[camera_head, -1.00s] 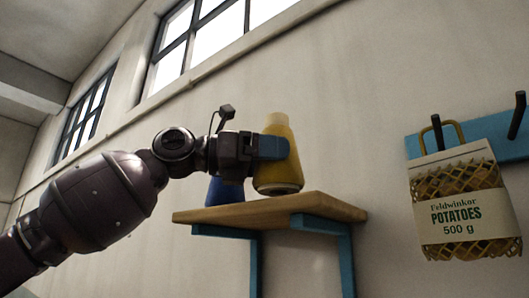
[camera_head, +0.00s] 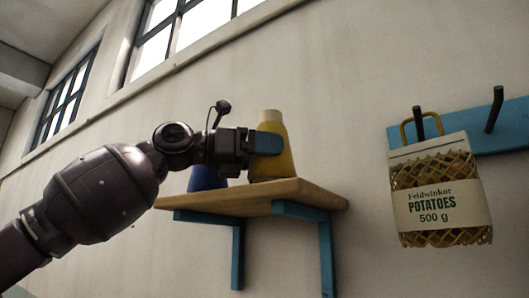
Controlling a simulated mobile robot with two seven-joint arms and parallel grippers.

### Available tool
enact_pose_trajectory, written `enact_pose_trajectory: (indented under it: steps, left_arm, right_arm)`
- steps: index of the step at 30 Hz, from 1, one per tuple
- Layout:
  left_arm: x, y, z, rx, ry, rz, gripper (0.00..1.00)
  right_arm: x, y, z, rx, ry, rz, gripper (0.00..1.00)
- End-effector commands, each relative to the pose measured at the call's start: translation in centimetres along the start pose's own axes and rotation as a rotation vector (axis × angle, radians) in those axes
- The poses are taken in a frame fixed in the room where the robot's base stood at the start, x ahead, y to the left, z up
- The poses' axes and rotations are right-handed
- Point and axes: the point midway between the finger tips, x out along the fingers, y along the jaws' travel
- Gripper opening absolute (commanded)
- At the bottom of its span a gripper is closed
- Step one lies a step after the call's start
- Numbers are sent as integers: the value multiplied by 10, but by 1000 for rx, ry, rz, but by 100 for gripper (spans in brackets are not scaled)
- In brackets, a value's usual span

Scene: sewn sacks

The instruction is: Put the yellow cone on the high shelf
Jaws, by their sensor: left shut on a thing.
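The yellow cone (camera_head: 274,165) is upright with its pale top up. Its base is at the top of the wooden high shelf (camera_head: 240,199), near the middle, and looks to be touching the board. My left gripper (camera_head: 266,142) comes in from the left and is shut on the yellow cone, with a blue finger pad across its upper part. The far finger is hidden behind the cone. My right gripper is not in view.
A blue object (camera_head: 207,179) stands on the shelf's left part, partly hidden by my left arm. Blue brackets carry the shelf. To the right, a potato sack (camera_head: 441,203) hangs from a blue hook rail (camera_head: 508,128). The shelf's right end is clear.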

Motion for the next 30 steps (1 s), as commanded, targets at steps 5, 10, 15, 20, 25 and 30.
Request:
enact_pose_trajectory:
  steps: [5, 10, 15, 20, 25, 30]
  left_arm:
    - [0, 0, 0, 0, -1, 0, 55]
    - [0, 0, -2, 0, -1, 0, 55]
    - [0, 0, -5, 0, -1, 0, 55]
    - [0, 0, -7, 0, -1, 0, 55]
    - [0, 0, -10, 0, -1, 0, 55]
    - [0, 0, -10, 0, -1, 0, 100]
  right_arm:
    - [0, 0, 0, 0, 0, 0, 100]
    - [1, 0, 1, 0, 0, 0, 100]
    - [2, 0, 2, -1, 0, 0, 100]
    - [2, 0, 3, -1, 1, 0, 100]
    - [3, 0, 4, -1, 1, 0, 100]
    - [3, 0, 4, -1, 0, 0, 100]
